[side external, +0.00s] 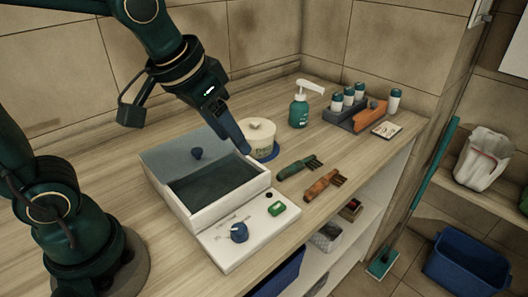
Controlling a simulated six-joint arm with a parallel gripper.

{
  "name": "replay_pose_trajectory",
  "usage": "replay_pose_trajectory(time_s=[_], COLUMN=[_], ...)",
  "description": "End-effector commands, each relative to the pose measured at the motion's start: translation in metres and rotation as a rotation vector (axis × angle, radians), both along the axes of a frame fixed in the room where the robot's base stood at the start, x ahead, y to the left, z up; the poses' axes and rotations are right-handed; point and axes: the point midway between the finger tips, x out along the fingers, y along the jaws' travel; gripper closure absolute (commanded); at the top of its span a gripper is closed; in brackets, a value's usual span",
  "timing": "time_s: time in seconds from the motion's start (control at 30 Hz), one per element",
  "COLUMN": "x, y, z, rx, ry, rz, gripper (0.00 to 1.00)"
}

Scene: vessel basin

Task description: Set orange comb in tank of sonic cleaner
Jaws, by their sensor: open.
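The orange comb (323,185), with dark teeth at its right end, lies flat on the wooden counter, right of the sonic cleaner. The sonic cleaner (203,215) is a white box with a dark, open tank (215,186). Its grey lid (180,158) is raised at the back, and a blue knob (239,232) and green button (277,208) are on its front panel. My gripper (243,149) is open and empty, pointing down above the back right of the tank, apart from the comb. The finger gap is hard to see from this side.
A green comb (296,167) lies just behind the orange one. A cream tub (262,139), a green pump bottle (299,110) and a grey rack (345,121) with bottles and an orange item stand further back. The counter's front edge is near the orange comb.

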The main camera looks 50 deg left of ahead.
Motion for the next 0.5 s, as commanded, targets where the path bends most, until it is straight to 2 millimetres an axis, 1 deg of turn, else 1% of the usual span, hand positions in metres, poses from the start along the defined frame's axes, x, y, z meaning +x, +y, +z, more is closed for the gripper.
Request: replay_pose_trajectory(time_s=[0.03, 0.1, 0.2, 0.3, 0.37, 0.4, 0.5], x=[-0.016, -0.036, -0.059, -0.075, -0.081, -0.084, -0.087], y=[0.003, 0.006, 0.008, 0.009, 0.009, 0.009, 0.009], z=[0.002, 0.0, -0.005, -0.011, -0.014, -0.016, -0.017], rx=[0.0, -0.002, 0.001, 0.002, 0.001, 0.002, 0.003], ry=[-0.014, -0.021, -0.029, -0.034, -0.036, -0.036, -0.037], rz=[0.001, -0.001, -0.005, -0.009, -0.011, -0.012, -0.013], gripper=[0.44, 0.44, 0.44, 0.44, 0.44, 0.38, 0.38])
